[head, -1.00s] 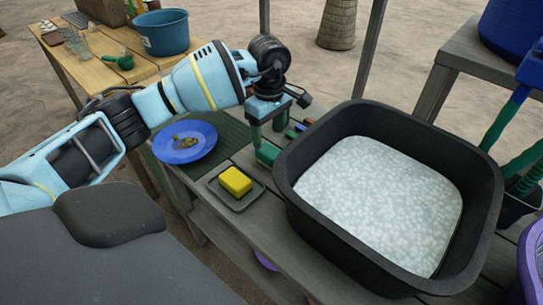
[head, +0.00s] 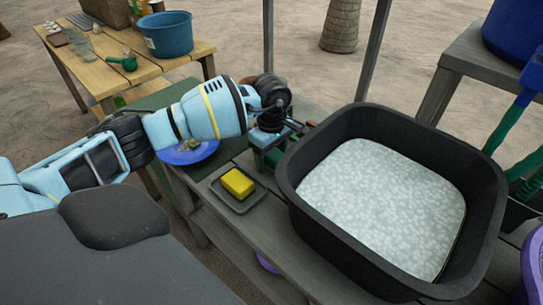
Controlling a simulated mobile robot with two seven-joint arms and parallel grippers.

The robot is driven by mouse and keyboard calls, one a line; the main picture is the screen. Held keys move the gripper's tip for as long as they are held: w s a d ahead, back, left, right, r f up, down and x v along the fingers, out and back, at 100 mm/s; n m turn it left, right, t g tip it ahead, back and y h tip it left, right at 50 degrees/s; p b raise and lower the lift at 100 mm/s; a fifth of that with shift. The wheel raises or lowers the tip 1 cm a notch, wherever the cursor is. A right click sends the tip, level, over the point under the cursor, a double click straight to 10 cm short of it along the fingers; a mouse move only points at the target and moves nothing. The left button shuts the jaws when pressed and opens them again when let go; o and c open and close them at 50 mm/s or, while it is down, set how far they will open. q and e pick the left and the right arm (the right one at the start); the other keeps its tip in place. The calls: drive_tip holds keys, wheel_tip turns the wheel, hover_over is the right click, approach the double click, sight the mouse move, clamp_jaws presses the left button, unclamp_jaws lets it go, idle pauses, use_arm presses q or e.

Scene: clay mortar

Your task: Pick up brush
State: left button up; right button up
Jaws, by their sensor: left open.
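My left gripper (head: 268,152) points down at the table, between the yellow sponge's dish and the black tub. A green piece (head: 275,158), which may be the brush, lies at the fingertips, mostly hidden by my gripper. I cannot tell whether the fingers touch it. A small brown end (head: 310,124) shows just beyond my wrist, by the tub's rim; I cannot tell whether it belongs to the brush. My right gripper is not in view.
A black tub (head: 297,215) of foamy water stands close to the right of my gripper. A yellow sponge (head: 237,183) sits on a dark dish (head: 258,199) in front. A blue plate (head: 181,157) is partly behind my arm. A wooden table (head: 184,58) holds a blue bucket (head: 167,34).

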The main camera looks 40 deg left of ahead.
sight(271, 153)
use_arm(q)
drive_tip(key=shift+c, duration=0.5)
drive_tip(key=shift+r, duration=0.1)
drive_tip(key=c, duration=1)
wheel_tip(271, 153, up, 10)
drive_tip(key=o, duration=0.3)
drive_tip(key=shift+c, duration=0.9)
drive_tip(key=shift+s, duration=0.1)
